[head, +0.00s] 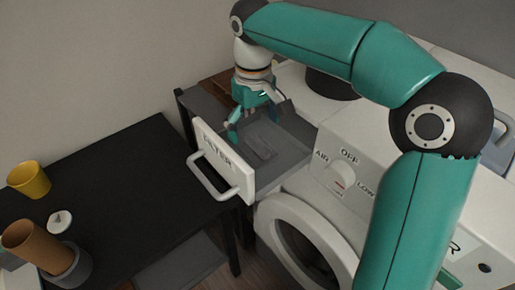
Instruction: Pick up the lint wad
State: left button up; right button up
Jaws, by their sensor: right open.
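The filter drawer (222,163) of the white dryer is pulled open, with its labelled front and handle facing the black table. Inside it lies a flat grey patch (258,149), which may be the lint wad; its edges blend with the grey drawer floor. My right gripper (257,119) points down over the back part of the drawer, its fingers apart and nothing seen between them. I cannot tell how high it is above the patch. My left gripper is out of view.
The dryer's dial (343,176) and round door (302,240) are right of the drawer. The black table (125,180) at left holds a yellow cup (29,180), a small white piece (60,221) and a brown cylinder (36,247). Its middle is clear.

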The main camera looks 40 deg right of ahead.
aim_at(255, 139)
notch_tip(255, 139, down, 4)
jog(key=shift+f, duration=0.15)
jog(key=shift+s, duration=0.1)
jog(key=c, duration=1.2)
jog(key=shift+c, duration=1)
jog(key=shift+s+f, duration=0.1)
